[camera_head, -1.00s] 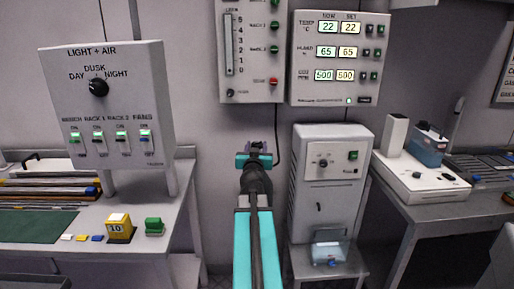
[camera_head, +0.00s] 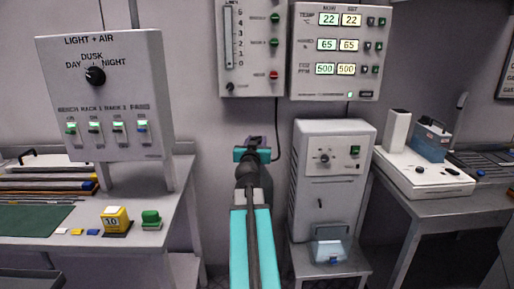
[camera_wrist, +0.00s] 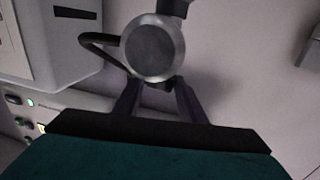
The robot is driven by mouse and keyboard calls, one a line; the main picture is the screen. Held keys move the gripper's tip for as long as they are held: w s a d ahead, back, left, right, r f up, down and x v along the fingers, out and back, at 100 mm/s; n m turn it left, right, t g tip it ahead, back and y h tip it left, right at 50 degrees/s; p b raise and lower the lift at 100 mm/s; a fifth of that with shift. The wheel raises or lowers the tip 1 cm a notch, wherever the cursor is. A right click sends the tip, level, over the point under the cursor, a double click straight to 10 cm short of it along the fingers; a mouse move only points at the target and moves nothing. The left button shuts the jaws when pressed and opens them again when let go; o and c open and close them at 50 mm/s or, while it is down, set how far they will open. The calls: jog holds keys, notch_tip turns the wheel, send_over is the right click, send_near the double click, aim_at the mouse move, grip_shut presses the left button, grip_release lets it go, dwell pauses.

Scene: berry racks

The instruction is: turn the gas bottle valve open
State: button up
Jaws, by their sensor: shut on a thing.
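My gripper (camera_head: 252,150) is at the end of my outstretched arm, in front of the wall between the bench and a grey cabinet. In the wrist view its two dark fingers (camera_wrist: 160,92) close in on a small dark part just below a round grey disc with a pale metal rim (camera_wrist: 153,50). The part between the fingertips looks like the gas bottle valve, but it is mostly hidden. A black hose (camera_wrist: 92,38) curves beside the disc. The gas bottle itself cannot be made out in the head view, where my arm covers that area.
A light and air panel (camera_head: 105,105) stands over the left bench. Two control boxes hang on the wall, one with lit displays (camera_head: 336,50). The grey cabinet (camera_head: 328,190) is close to the right of my arm. A right bench (camera_head: 425,205) carries equipment.

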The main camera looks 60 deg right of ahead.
jog(key=shift+w+a+f+m+g+h+b, duration=0.15)
jog(key=shift+m+g+b, duration=0.3)
jog(key=shift+b, duration=1.65)
jog(key=shift+w+f+m+g+h+b, duration=0.1)
jog(key=shift+f+m+g+h+b, duration=0.35)
jog(key=shift+b, duration=1.65)
jog(key=g+b, duration=0.1)
jog(key=b, duration=0.2)
jog(key=m+g+b, duration=0.1)
jog(key=b, duration=0.2)
jog(key=shift+w+r+g, duration=0.15)
jog(key=shift+r+g, duration=0.1)
jog(key=shift+g, duration=0.15)
jog(key=shift+w+r+m+g+h+b, duration=0.15)
jog(key=shift+m+g+b, duration=0.65)
jog(key=shift+b, duration=0.45)
jog(key=shift+w+f+m+g+h+b, duration=0.15)
jog(key=shift+m+g+b, duration=0.35)
jog(key=shift+g+b, duration=0.6)
jog(key=shift+r+m+g+b, duration=0.2)
jog(key=shift+m+g+b, duration=0.75)
jog(key=shift+g, duration=0.35)
jog(key=o, duration=1)
jog(key=shift+o, duration=0.2)
jog(key=shift+r, duration=0.1)
